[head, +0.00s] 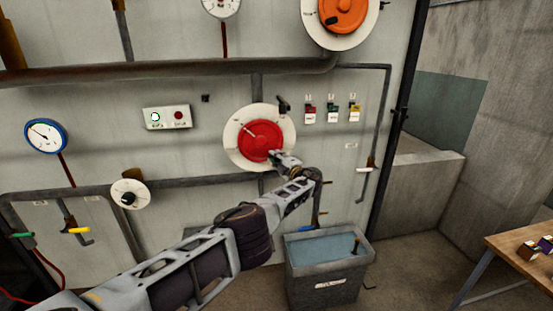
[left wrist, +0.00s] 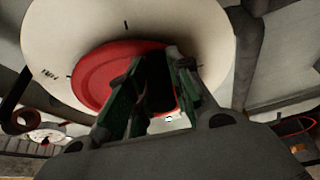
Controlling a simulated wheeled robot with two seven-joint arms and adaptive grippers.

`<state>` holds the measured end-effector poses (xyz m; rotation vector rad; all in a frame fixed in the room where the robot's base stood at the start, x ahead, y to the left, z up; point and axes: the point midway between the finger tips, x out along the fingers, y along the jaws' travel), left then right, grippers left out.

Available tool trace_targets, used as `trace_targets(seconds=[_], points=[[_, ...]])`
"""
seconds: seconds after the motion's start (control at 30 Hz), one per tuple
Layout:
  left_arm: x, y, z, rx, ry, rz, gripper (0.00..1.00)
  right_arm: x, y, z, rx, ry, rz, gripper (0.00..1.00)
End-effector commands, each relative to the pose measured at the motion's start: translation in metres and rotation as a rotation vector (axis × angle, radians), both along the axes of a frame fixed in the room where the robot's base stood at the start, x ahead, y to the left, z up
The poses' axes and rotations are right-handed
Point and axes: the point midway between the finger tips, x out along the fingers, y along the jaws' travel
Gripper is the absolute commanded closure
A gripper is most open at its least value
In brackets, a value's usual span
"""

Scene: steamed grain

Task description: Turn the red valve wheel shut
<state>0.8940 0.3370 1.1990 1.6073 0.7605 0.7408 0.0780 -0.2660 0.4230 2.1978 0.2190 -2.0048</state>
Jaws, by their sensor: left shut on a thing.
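The red valve wheel (head: 260,139) sits on a round white dial plate (head: 233,128) on the wall, with a pale pointer mark toward its upper left. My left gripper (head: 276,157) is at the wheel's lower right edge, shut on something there. In the left wrist view the red wheel (left wrist: 100,75) fills the upper middle in front of the white plate (left wrist: 60,35). The green-sided fingers of my left gripper (left wrist: 155,85) reach onto the wheel's rim, around a dark part. The exact contact is hidden between the fingers. My right gripper is not in view.
An orange wheel (head: 343,14) is at the top right. A grey pipe (head: 170,72) crosses above the red wheel. A small black handle (head: 284,104) is at the plate's upper right. A grey bin of water (head: 325,278) stands below. A wooden table (head: 520,262) is at the right.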

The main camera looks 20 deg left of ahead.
Motion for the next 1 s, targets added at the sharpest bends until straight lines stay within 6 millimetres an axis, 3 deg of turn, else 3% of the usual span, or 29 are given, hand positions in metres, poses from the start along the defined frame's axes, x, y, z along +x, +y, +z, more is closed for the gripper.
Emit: trace_targets(seconds=[0.3,0.33,0.5,1.0], points=[[-0.0009,-0.0019,-0.0058,-0.004,0.008,-0.002,1.00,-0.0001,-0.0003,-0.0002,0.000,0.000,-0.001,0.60],[-0.0009,-0.0019,-0.0059,-0.004,0.008,-0.002,0.78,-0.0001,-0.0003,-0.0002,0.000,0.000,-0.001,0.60],[-0.0008,-0.0013,-0.0049,-0.003,0.006,-0.001,0.58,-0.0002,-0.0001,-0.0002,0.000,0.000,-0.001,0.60],[0.0000,-0.0038,-0.0004,-0.015,-0.007,0.000,0.58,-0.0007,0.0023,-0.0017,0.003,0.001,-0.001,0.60]])
